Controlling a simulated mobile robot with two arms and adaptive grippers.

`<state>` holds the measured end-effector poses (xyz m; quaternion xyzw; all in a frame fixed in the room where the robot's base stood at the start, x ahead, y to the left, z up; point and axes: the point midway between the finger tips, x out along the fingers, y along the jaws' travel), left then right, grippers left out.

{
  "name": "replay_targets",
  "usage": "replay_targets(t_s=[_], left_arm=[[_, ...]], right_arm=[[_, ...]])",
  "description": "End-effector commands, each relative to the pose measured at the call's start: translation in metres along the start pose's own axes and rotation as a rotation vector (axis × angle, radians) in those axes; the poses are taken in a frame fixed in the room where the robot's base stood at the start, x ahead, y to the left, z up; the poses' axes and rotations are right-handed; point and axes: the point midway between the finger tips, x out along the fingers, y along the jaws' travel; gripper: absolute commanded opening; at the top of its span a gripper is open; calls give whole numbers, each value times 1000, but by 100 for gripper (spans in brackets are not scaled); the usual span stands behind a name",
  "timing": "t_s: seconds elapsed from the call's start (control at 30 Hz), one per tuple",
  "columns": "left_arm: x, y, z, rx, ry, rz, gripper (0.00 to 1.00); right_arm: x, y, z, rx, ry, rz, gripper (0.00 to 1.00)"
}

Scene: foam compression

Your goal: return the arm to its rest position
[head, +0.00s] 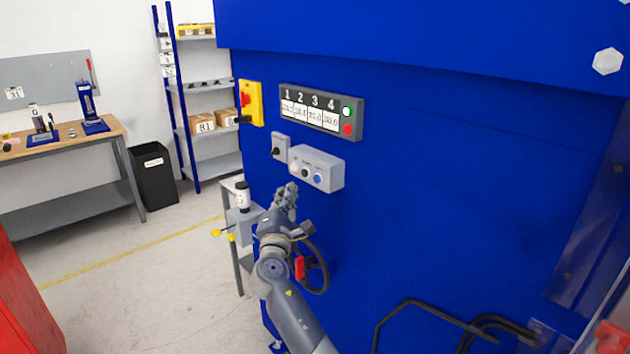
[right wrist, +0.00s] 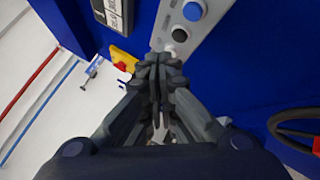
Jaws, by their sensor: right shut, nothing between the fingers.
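My right gripper (head: 286,194) is in front of the blue machine (head: 440,190), just below and left of the grey button box (head: 318,168). In the right wrist view its fingers (right wrist: 160,72) are together with nothing between them. The button box (right wrist: 193,32), with blue, black and white buttons, lies just beyond the fingertips there. I cannot tell whether they touch it. My right arm reaches up from the bottom of the head view. My left gripper is in neither view.
A display panel numbered 1 to 4 (head: 320,112) and a yellow switch box (head: 251,103) are on the machine. A small stand (head: 243,225) is left of the gripper. The floor (head: 140,285) further left is clear.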

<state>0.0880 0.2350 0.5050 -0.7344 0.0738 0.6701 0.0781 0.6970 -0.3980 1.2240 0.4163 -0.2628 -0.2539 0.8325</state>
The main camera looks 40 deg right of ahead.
Motion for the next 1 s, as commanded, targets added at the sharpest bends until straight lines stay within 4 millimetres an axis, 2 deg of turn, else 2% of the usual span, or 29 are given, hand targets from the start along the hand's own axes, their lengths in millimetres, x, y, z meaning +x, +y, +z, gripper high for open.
replay_targets(t_s=[0.5, 0.6, 0.67, 0.77, 0.87, 1.0], left_arm=[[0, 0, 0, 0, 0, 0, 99], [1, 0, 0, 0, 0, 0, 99], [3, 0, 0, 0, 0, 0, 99], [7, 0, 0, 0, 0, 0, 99], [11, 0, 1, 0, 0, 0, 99], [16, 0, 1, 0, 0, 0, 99]], right_arm=[[0, -1, 0, 0, 1, 0, 0], [-3, -12, -11, 7, 25, -13, 0], [-8, -28, -26, 23, 62, -35, 0], [-26, -72, -64, 66, 155, -98, 0], [-54, -127, -108, 130, 263, -189, 0], [-104, -207, -160, 228, 393, -341, 0]])
